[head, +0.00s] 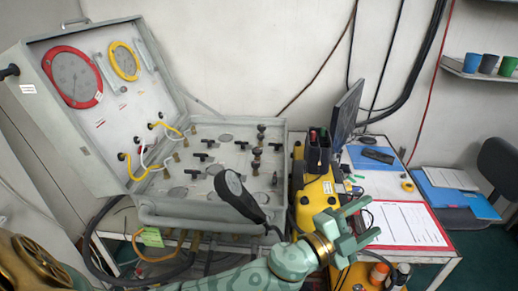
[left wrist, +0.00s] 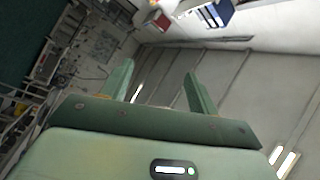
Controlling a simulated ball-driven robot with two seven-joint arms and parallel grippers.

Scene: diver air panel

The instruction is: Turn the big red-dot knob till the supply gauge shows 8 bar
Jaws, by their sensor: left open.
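The air panel is an open grey case (head: 140,207) on a table at the left. Its raised lid holds a large red-rimmed gauge (head: 73,77) and a smaller yellow-rimmed gauge (head: 124,61); their readings are too small to tell. Several black knobs and valves (head: 207,143) stand on the lower panel; I cannot make out a red dot on any. My left gripper (head: 365,222) is open and empty, right of the case and apart from it. Its two spread fingers show in the left wrist view (left wrist: 160,88) with nothing between them. My right gripper is not in view.
A black handset-like object (head: 238,196) rises over the case's front edge. A yellow unit (head: 317,190) stands right of the case. A monitor (head: 346,113) and a red-edged sheet (head: 408,224) are on the right table. Hoses hang below the case.

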